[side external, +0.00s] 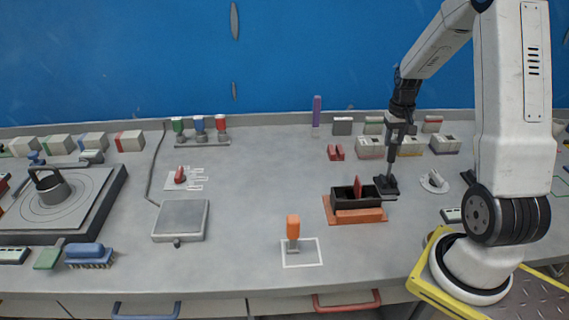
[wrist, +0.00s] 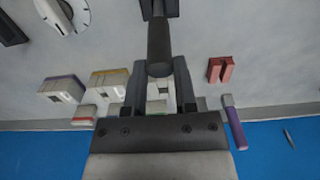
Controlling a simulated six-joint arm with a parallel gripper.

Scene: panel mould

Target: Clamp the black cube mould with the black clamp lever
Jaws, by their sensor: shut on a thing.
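The black cube mould (side external: 344,201) sits on an orange base plate (side external: 358,216) right of the table's middle in the side view, with a red upright plate at it. The black clamp lever (side external: 386,186) stands just right of the mould, its foot low by the table and its shaft upright. I cannot tell if the foot touches the mould. My gripper (side external: 396,140) is above it, pointing down and shut on the upper end of the lever. In the wrist view, my gripper (wrist: 160,82) has the lever's round shaft (wrist: 158,45) between its fingers. The mould is not visible there.
A white dial (side external: 434,182) lies right of the lever. Red blocks (side external: 335,152) and several pale boxes (side external: 445,144) stand behind. An orange-handled tool (side external: 293,230) stands in a white outline in front left. The table between mould and grey scale (side external: 181,220) is mostly clear.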

